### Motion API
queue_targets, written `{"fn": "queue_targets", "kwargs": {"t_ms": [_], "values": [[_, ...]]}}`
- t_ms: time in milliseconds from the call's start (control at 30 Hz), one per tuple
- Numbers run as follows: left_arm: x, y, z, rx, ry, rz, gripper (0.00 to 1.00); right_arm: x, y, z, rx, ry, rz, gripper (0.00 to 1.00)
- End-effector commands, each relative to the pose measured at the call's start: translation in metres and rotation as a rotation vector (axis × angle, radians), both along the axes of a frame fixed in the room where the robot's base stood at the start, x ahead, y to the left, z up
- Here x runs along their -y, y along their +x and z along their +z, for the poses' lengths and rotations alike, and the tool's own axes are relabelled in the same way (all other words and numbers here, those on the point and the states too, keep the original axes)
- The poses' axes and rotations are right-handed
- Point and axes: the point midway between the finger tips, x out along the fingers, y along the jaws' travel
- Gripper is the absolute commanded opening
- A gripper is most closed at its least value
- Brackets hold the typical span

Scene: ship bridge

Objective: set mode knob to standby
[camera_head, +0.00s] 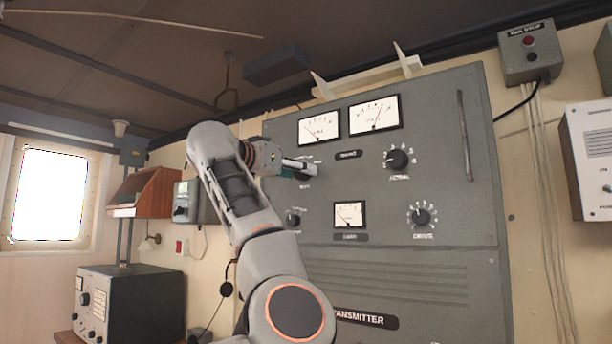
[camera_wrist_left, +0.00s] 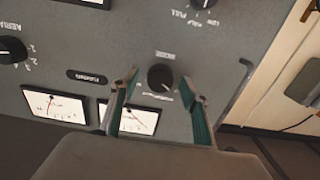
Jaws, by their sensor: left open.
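The grey transmitter panel (camera_head: 440,115) fills the middle of the head view. My left gripper (camera_head: 300,168) is at its left part, in front of a dark round knob (camera_head: 303,177) that it partly covers. In the left wrist view, which is upside down, this black knob (camera_wrist_left: 160,77) shows near the gap between the two green-padded fingertips of my left gripper (camera_wrist_left: 159,86). The fingers are apart with nothing held. The labels by the knob are too small to read, and its pointer setting cannot be told. My right gripper is not in view.
Two meters (camera_head: 375,114) sit above the knob. Other knobs are the upper right one (camera_head: 397,160), the lower right one (camera_head: 421,217) and the lower left one (camera_head: 293,218). A vertical handle (camera_head: 465,145) stands out at the panel's right.

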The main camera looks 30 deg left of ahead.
Motion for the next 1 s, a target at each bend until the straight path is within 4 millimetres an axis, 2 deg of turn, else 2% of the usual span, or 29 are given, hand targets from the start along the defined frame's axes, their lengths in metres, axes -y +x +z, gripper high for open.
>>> {"fn": "queue_targets", "kwargs": {"t_ms": [400, 500, 567, 1000], "values": [[-0.0019, -0.0028, 0.0001, 0.0, 0.0, 0.001, 0.46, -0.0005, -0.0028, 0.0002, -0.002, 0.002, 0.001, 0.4], [-0.0018, -0.0027, 0.0001, 0.0, 0.0, 0.001, 0.2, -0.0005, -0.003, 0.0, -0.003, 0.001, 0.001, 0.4], [-0.0019, -0.0026, 0.0, 0.0, 0.0, 0.001, 0.07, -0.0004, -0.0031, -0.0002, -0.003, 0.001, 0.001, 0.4], [-0.002, -0.0025, -0.0025, 0.006, 0.071, 0.001, 0.07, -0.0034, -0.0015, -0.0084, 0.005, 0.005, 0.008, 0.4]]}}
